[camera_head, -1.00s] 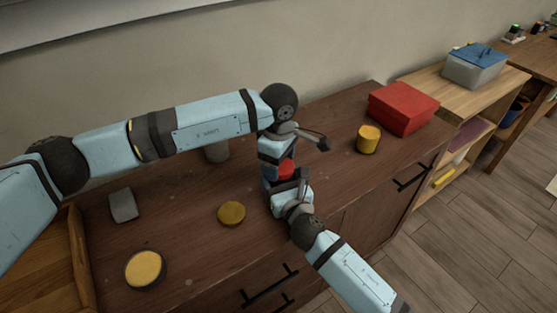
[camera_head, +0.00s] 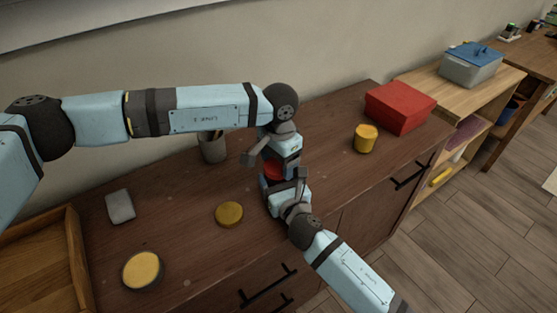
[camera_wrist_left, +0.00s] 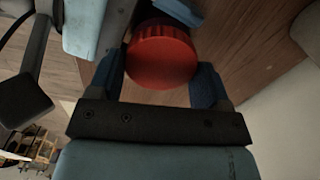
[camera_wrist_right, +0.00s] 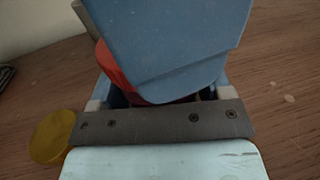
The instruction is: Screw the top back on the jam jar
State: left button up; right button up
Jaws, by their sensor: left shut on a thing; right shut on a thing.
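A red round lid with a ridged edge (camera_wrist_left: 162,55) sits between the blue fingers of my left gripper (camera_wrist_left: 165,85), which is shut on it from above. In the head view the red lid (camera_head: 273,172) shows as a small patch between the two grippers. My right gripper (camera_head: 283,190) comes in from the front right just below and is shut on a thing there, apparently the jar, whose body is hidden. In the right wrist view the red lid (camera_wrist_right: 115,72) is partly covered by a blue part of my left gripper. I cannot tell how the lid is seated.
On the dark wooden cabinet lie a yellow disc (camera_head: 229,214), a yellow-topped round piece (camera_head: 143,270), a grey block (camera_head: 120,206), a grey cup (camera_head: 212,149), a yellow cylinder (camera_head: 366,138) and a red box (camera_head: 400,107). A wooden tray (camera_head: 75,262) stands at left.

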pick_arm(q)
jog(key=o, duration=0.9)
jog(key=shift+r, duration=2.3)
jog(key=shift+c, duration=0.5)
